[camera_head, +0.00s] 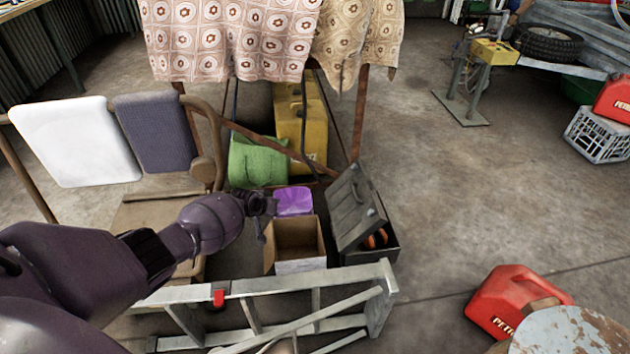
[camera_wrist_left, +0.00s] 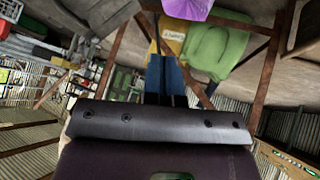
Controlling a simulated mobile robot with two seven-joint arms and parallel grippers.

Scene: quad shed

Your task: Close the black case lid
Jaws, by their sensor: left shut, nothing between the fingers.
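The black case (camera_head: 378,243) stands on the floor right of the cardboard box in the head view. Its lid (camera_head: 352,207) is open, tilted up and leaning to the left, with a handle on it. Something orange and dark shows inside the case. My right gripper is not in view.
An open cardboard box (camera_head: 295,266) and a purple container (camera_head: 293,201) stand left of the case. A metal ladder (camera_head: 290,283) lies in front. A table with patterned cloth (camera_head: 235,40) stands behind. A red fuel can (camera_head: 515,300) is at right; the floor right of the case is clear.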

